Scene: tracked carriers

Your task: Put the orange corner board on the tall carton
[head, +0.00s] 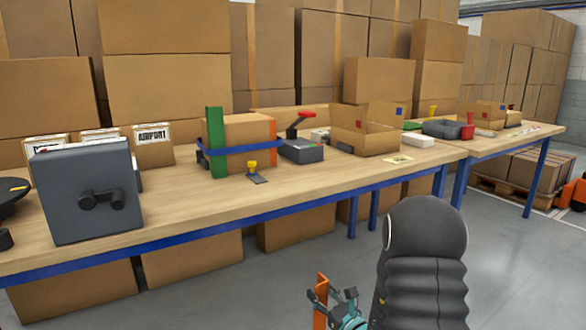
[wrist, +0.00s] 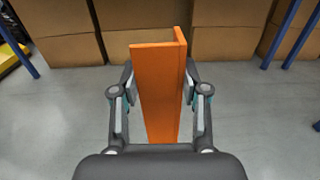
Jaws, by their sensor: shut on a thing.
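My gripper (head: 333,299) is low in front of the table, over the floor. In the wrist view my gripper (wrist: 160,88) is shut on an orange corner board (wrist: 157,95), an upright L-shaped strip with a finger on each side. The orange corner board also shows in the head view (head: 321,290), partly hidden by the gripper. On the table, well apart from it, stands a brown carton (head: 235,132), which appears to be the tall carton. It has a green corner board (head: 216,142) at its left, a blue strap (head: 240,150) around it and an orange strip at its right edge.
A grey box-shaped device (head: 85,195) stands at the table's (head: 330,182) left. A dark grey device with a red handle (head: 302,150) and an open carton (head: 366,138) stand right of the strapped carton. Large cartons are stacked behind. The floor in front is clear.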

